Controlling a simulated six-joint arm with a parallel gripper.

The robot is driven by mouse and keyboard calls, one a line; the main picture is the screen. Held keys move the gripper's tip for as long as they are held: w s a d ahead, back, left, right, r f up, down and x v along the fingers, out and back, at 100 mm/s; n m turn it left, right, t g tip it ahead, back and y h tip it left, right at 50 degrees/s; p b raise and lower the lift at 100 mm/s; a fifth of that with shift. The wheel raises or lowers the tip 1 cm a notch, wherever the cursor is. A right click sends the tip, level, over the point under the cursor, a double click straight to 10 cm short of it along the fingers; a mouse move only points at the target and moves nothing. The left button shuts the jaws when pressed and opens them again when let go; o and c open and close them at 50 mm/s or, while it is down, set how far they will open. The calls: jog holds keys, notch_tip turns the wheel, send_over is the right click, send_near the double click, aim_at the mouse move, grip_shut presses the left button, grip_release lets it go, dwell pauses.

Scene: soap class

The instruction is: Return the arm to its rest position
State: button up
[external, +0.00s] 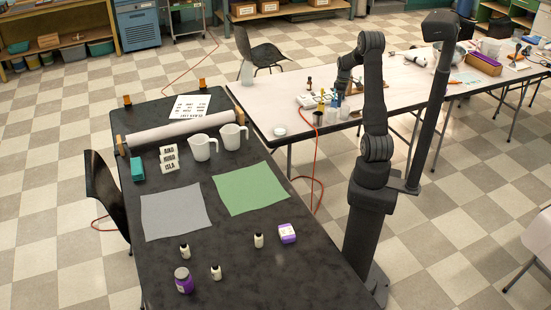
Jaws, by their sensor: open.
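My dark grey arm stands at the right end of the black table (225,262), with its upper part bent over toward the left. My gripper (339,97) points down over the white table (385,85) behind the black one. It is small in the picture and partly merges with the small items around it. It is open, and I see nothing held in it.
A tray of small bottles (312,100) and small cups (318,118) stand close to my gripper. The black table holds a grey mat (175,212), a green mat (250,188), white pitchers (202,148), a purple jar (183,282), a purple-white block (287,233) and small bottles (259,240).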

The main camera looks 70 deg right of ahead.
jog(key=w+a+n, duration=0.3)
jog(key=w+a, duration=0.5)
jog(key=w, duration=0.4)
jog(key=w+a+n, duration=0.2)
jog(key=w+a, duration=0.4)
jog(key=a, duration=0.4)
jog(key=w+a+n, duration=0.2)
jog(key=w+a, duration=0.5)
jog(key=a, duration=0.3)
jog(key=w+a+n, duration=0.2)
jog(key=w+a, duration=0.4)
jog(key=a, duration=0.4)
jog(key=shift+w+a+f, duration=0.2)
jog(key=shift+w+a, duration=0.15)
